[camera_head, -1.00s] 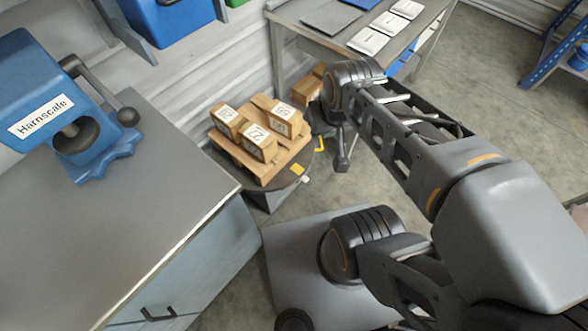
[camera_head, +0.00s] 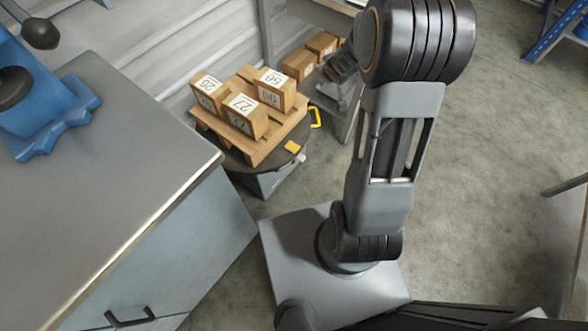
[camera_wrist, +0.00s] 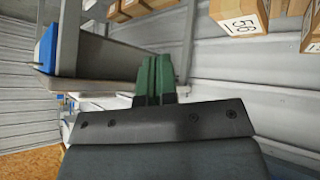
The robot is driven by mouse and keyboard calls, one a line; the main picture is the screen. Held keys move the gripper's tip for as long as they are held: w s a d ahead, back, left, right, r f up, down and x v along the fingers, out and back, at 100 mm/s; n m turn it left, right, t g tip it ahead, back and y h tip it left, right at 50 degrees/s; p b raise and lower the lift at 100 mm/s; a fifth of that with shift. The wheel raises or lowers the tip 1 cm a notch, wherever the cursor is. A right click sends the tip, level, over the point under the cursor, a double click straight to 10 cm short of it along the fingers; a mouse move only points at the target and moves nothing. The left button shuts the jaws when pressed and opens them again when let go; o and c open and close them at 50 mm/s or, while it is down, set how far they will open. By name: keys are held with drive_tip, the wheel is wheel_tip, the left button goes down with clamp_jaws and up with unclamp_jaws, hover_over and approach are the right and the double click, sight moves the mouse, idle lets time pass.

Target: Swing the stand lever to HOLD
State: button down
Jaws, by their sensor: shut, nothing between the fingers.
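The stand (camera_head: 265,180) is a low grey base with a dark round top, on the floor left of centre in the head view. A yellow loop handle (camera_head: 317,118) sticks out at its right side, and a small pale knob (camera_head: 301,158) shows at its front right edge. I cannot tell which of these is the lever, and no HOLD mark is readable. My gripper (camera_wrist: 155,76) shows green fingers close together, shut and empty, in the wrist view. In the head view a dark end part of my arm lies just beyond the yellow handle; its fingertips are not clear.
A wooden pallet (camera_head: 256,153) with several numbered boxes sits on the stand. More boxes (camera_head: 298,65) lie behind. A grey cabinet (camera_head: 160,180) with a blue scale (camera_head: 45,105) stands at left. Floor at right is open. Boxes (camera_wrist: 240,17) hang at the wrist view's top.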

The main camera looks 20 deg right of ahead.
wheel_tip(320, 180, down, 18)
drive_tip(key=w+d+n+y+b, duration=0.1)
drive_tip(key=w+y+b, duration=0.2)
drive_tip(key=b, duration=0.2)
drive_tip(key=s+a+f+y+b, duration=0.2)
drive_tip(key=s+f+y, duration=0.1)
drive_tip(key=f, duration=0.6)
drive_tip(key=s+a+f+n+y+b, duration=0.1)
drive_tip(key=s+f+y+b, duration=0.1)
drive_tip(key=f, duration=0.7)
drive_tip(key=s+a+f+g+y+b, duration=0.1)
drive_tip(key=s+a+f+y+b, duration=0.1)
drive_tip(key=f, duration=0.7)
drive_tip(key=shift+s+a+y+b, duration=0.3)
drive_tip(key=shift+s+y+b, duration=0.55)
drive_tip(key=shift+b, duration=0.35)
drive_tip(key=b+x, duration=0.3)
drive_tip(key=x, duration=0.7)
drive_tip(key=shift+s, duration=0.15)
